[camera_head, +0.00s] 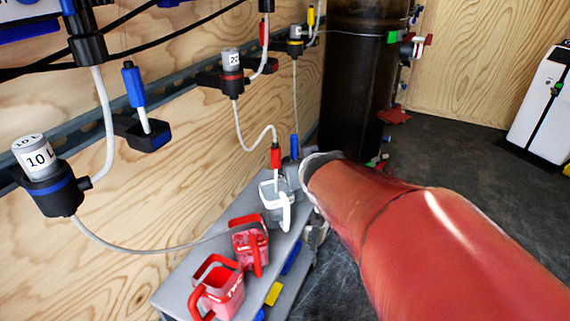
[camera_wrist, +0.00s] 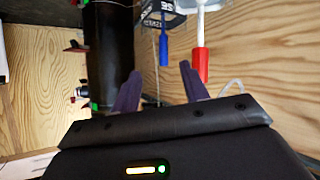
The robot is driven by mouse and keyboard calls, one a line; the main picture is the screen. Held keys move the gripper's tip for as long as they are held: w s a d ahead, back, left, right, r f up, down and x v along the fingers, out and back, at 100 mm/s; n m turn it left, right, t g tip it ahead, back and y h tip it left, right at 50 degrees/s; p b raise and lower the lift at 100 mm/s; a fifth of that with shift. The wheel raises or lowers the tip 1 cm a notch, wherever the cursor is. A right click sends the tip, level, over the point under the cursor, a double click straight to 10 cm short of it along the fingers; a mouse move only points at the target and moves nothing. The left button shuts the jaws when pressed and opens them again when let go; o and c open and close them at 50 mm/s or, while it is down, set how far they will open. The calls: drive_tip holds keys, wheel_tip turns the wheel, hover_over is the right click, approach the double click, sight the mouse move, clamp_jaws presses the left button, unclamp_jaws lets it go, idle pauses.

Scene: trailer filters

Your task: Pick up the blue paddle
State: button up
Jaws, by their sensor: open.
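A blue-handled tool, which looks like the blue paddle (camera_head: 294,146), stands upright beside the white jug (camera_head: 270,194) at the far end of the grey bench. In the wrist view, its blue handle (camera_wrist: 163,50) shows just beyond the gap between my fingers. My gripper (camera_wrist: 160,74) is open, with two dark purple fingers and nothing between them. My red arm hides the gripper in the head view. A second blue-handled tool with a white tip (camera_head: 133,84) stands in a blue-marked holder on the wall at left.
A red-handled piece (camera_head: 275,157) is close by the blue handle; it also shows in the wrist view (camera_wrist: 200,64). Red jugs (camera_head: 217,288) stand nearer on the bench. A dark cylinder (camera_head: 352,80) rises behind. Hoses hang along the wooden wall.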

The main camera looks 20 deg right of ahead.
sight(296, 140)
drive_tip(key=w+d+f+t+y+b, duration=0.1)
drive_tip(key=w+t+y, duration=0.1)
drive_tip(key=w, duration=0.1)
drive_tip(key=w+d+f+n+t+y+b, duration=0.1)
drive_tip(key=w+d+f+t+y, duration=0.1)
drive_tip(key=w, duration=0.2)
drive_tip(key=w+d+f+n+t+y+b, duration=0.1)
drive_tip(key=w+d+t, duration=0.1)
drive_tip(key=w, duration=0.1)
drive_tip(key=shift+w+f+y, duration=0.15)
drive_tip(key=shift+w+y, duration=0.25)
drive_tip(key=shift+n, duration=0.3)
drive_tip(key=shift+w+a+b, duration=0.1)
drive_tip(key=shift+w+a, duration=0.1)
drive_tip(key=shift+w, duration=1.1)
drive_tip(key=shift+w+a+b, duration=0.1)
drive_tip(key=shift+w+a, duration=0.15)
drive_tip(key=shift+w, duration=1.05)
drive_tip(key=shift+w+a+b, duration=0.1)
drive_tip(key=shift+w+a, duration=0.1)
drive_tip(key=shift+w, duration=1.1)
clamp_jaws()
drive_tip(key=shift+r, duration=0.2)
